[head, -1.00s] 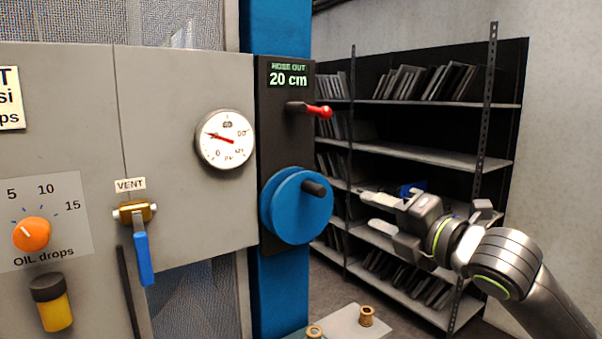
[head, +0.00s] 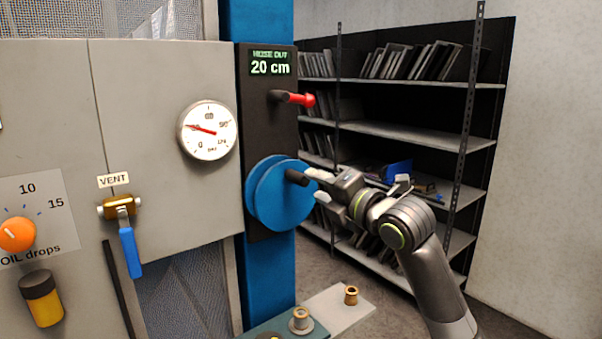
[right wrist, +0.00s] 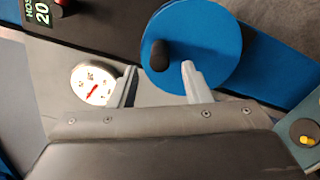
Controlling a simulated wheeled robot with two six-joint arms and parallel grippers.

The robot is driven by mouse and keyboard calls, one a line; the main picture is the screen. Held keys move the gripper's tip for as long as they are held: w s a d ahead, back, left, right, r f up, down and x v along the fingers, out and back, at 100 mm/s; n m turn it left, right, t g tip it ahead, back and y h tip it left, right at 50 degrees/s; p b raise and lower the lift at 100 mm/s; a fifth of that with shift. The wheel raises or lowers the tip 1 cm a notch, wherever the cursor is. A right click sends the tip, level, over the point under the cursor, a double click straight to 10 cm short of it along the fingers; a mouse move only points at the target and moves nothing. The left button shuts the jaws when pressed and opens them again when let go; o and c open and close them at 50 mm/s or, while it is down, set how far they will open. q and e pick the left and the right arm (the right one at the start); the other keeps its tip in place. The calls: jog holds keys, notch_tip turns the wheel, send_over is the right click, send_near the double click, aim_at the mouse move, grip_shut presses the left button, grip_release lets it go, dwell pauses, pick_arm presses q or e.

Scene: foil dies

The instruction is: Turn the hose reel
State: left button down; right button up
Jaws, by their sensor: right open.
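The blue hose reel (head: 278,202) is a round disc on a black panel, with a dark handle knob (head: 297,177) standing out near its upper rim. In the right wrist view the reel (right wrist: 205,40) fills the upper middle, and its knob (right wrist: 160,55) shows just above the space between the fingers. My right gripper (head: 317,184) is open and empty, with its fingertips close to the knob from the right. I cannot tell whether a finger touches it. The display (head: 270,64) above reads HOSE OUT 20 cm. My left gripper is not in view.
A red-tipped lever (head: 300,99) sticks out above the reel. A gauge (head: 207,130) and a blue-handled VENT valve (head: 129,245) are on the grey cabinet to the left. Brass fittings (head: 351,295) stand on a ledge below. Shelving (head: 410,130) stands behind.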

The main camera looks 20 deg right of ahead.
aim_at(307, 181)
jog(key=p+x, duration=0.2)
jog(key=x, duration=0.4)
jog(key=shift+w+a, duration=0.1)
jog(key=shift+w, duration=0.15)
jog(key=shift+c, duration=0.2)
grip_shut()
